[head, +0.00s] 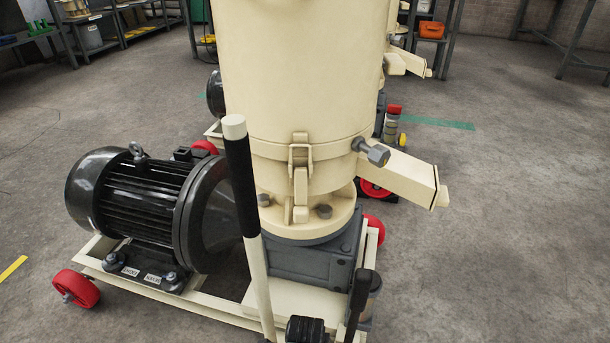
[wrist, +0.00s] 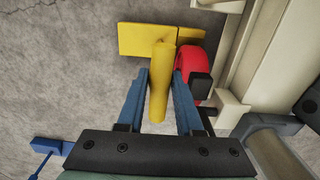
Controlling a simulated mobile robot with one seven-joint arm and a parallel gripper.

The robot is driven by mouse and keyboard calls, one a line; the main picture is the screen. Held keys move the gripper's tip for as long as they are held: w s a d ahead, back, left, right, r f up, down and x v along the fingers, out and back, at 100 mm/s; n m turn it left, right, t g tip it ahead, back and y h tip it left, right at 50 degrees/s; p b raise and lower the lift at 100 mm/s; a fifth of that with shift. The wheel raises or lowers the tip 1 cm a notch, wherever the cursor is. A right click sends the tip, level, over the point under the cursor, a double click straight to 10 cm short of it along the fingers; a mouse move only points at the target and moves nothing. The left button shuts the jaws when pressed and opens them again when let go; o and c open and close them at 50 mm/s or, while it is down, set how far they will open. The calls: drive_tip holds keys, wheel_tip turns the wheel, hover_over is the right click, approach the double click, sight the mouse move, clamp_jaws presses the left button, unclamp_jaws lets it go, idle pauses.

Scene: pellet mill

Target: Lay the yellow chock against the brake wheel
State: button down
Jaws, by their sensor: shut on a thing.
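The yellow chock (wrist: 148,40) lies at the top of the wrist view, a yellow block with a round yellow handle pointing toward me. My gripper (wrist: 160,82) is shut on that handle, with one blue finger on each side. The red brake wheel (wrist: 191,62), with a black block beside it, is just right of the chock, partly hidden by my right finger. Chock and wheel look very close; I cannot tell whether they touch. The head view shows neither the chock nor my gripper.
The cream mill (head: 300,80) stands on a wheeled cream frame (head: 190,312) with a black motor (head: 130,195) and a red wheel (head: 76,288) at left. A blue object (wrist: 55,148) lies at the wrist view's lower left. Cream frame parts (wrist: 240,60) crowd the right; grey floor (wrist: 60,70) is open left.

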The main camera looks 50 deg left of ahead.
drive_tip(key=shift+w+a, duration=0.1)
drive_tip(key=shift+w, duration=0.05)
idle(0.5)
drive_tip(key=c, duration=0.5)
unclamp_jaws()
drive_tip(key=shift+o, duration=0.5)
drive_tip(key=shift+s+f, duration=0.2)
drive_tip(key=shift+s, duration=0.05)
drive_tip(key=o, duration=0.4)
drive_tip(key=shift+w+r, duration=0.1)
drive_tip(key=shift+r+p, duration=4.55)
drive_tip(key=shift+p, duration=0.25)
